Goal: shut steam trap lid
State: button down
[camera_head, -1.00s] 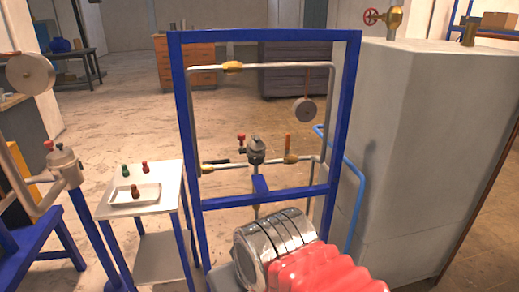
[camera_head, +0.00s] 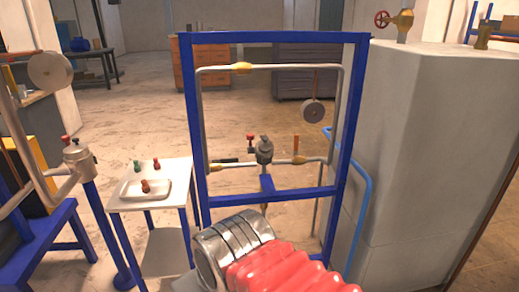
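A small dark grey fitting (camera_head: 264,151), which looks like the steam trap, sits in the middle of the lower pipe run inside a blue frame (camera_head: 192,120). Its top part, likely the lid, appears raised or tilted, but it is too small to tell how far open it is. A similar grey fitting (camera_head: 77,155) with a red knob stands on a pipe at the left. My arm, with a silver banded section and a red ribbed sleeve, enters at the bottom centre, in front of and below the frame. My gripper cannot be made out.
Red-handled (camera_head: 251,138) and orange-handled (camera_head: 296,144) valves flank the central fitting. A round gauge (camera_head: 313,111) hangs above right. A white table (camera_head: 124,202) with a tray stands left of the frame. A big grey tank (camera_head: 415,150) and blue pipe (camera_head: 364,200) bound the right.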

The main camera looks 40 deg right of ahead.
aim_at(264, 148)
jog(key=z, duration=0.05)
jog(key=i, duration=1)
jog(key=u, duration=0.05)
